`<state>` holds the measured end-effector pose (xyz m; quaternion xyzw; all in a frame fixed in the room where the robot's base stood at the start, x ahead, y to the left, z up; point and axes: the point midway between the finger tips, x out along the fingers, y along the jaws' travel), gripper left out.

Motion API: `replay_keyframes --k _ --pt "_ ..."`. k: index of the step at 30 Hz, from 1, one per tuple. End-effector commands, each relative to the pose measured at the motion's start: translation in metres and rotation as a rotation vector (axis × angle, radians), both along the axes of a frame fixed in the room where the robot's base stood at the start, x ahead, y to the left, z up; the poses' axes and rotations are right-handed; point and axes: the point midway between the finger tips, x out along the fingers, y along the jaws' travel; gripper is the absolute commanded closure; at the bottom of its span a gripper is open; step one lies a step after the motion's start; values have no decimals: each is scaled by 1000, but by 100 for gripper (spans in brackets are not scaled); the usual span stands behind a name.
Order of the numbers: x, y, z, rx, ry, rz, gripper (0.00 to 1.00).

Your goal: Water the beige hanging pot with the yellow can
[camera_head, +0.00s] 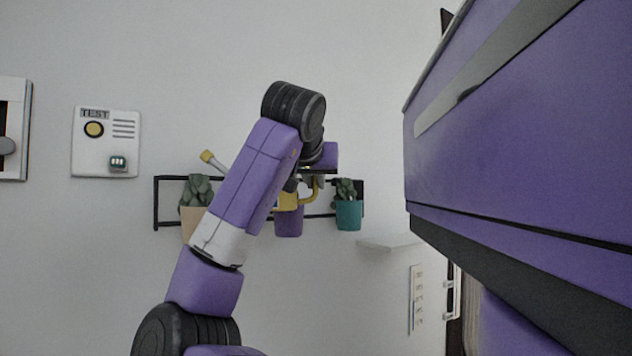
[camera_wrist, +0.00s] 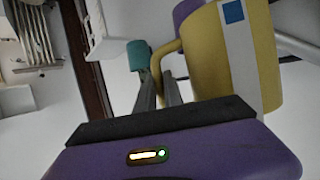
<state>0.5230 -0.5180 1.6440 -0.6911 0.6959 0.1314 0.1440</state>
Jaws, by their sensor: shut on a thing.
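The beige pot (camera_head: 191,222) with a green succulent hangs at the left of a black wall rack, partly hidden behind my arm. The yellow can (camera_head: 288,201) is mostly hidden behind my arm; its yellow-tipped spout (camera_head: 207,156) sticks out to the left, tilted upward, above and near the succulent in this view. In the wrist view the can's body (camera_wrist: 205,68) with a white stripe and blue square fills the upper right. My gripper (camera_wrist: 163,80) is shut on the can's curved handle (camera_wrist: 166,48). Its fingertips are hard to see in the head view.
A purple pot (camera_head: 289,224) hangs mid-rack, behind the can. A teal pot (camera_head: 348,215) with a succulent hangs at the right; it also shows in the wrist view (camera_wrist: 138,56). A small white shelf (camera_head: 388,242) is lower right. A large purple panel fills the right side.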

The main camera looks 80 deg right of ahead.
Motion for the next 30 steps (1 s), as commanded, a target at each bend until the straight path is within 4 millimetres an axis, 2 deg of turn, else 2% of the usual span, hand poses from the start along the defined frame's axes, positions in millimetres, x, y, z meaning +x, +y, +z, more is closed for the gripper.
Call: replay_keyframes --k 6,21,30 --pt "0 3 3 1 -1 4 100" --pt "-6 2 33 -46 256 3 100" --pt "-6 1 38 -53 297 3 100"
